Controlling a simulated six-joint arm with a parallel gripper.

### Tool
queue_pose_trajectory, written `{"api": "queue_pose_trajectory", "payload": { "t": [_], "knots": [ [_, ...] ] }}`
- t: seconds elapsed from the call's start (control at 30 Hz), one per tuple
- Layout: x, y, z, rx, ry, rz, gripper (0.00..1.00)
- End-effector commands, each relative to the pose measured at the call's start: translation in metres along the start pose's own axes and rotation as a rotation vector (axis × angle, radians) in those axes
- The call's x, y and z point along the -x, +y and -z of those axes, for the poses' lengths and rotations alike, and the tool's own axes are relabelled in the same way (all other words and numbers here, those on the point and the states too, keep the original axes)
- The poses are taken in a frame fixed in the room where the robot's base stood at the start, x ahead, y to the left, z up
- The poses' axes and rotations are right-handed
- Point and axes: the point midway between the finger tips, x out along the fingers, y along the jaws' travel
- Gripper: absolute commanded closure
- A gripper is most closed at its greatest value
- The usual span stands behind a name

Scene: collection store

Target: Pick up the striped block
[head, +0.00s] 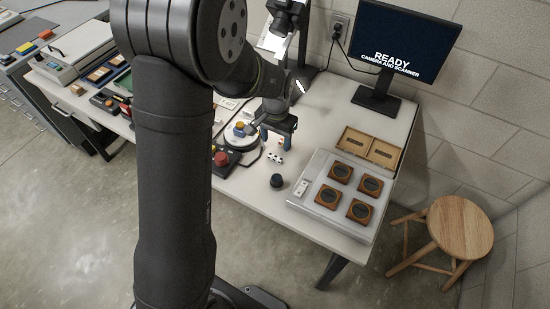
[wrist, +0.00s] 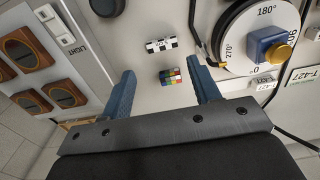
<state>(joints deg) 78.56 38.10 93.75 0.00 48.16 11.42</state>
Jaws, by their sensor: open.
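A small block with black and white bands (wrist: 161,44) lies on the white table, beyond my fingertips in the wrist view. In the head view this banded block (head: 276,158) shows just in front of my gripper (head: 277,138). A small block with multicoloured patches (wrist: 170,77) lies nearer, between the fingers of my gripper (wrist: 161,69) as seen in the wrist view. My blue fingers are apart and hold nothing. I cannot tell the exact height of the fingertips above the table.
A round dial (wrist: 240,38) carries a blue block with a yellow top (wrist: 272,47). A black knob (head: 277,181) stands on the table in front. A light panel (head: 325,213) with several brown framed discs lies to the right. A red button box (head: 222,159) is left.

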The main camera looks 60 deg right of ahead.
Motion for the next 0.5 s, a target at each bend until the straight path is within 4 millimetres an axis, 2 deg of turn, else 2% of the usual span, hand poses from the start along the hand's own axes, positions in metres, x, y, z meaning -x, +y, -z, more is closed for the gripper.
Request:
{"api": "queue_pose_trajectory", "payload": {
  "t": [0.1,0.37,0.5],
  "knots": [
    [-0.019,0.000,0.000,0.000,-0.003,-0.001,0.44],
    [-0.037,-0.001,0.000,0.000,-0.002,0.000,0.44],
    [-0.057,-0.003,0.001,0.001,-0.003,-0.001,0.44]
  ]
}}
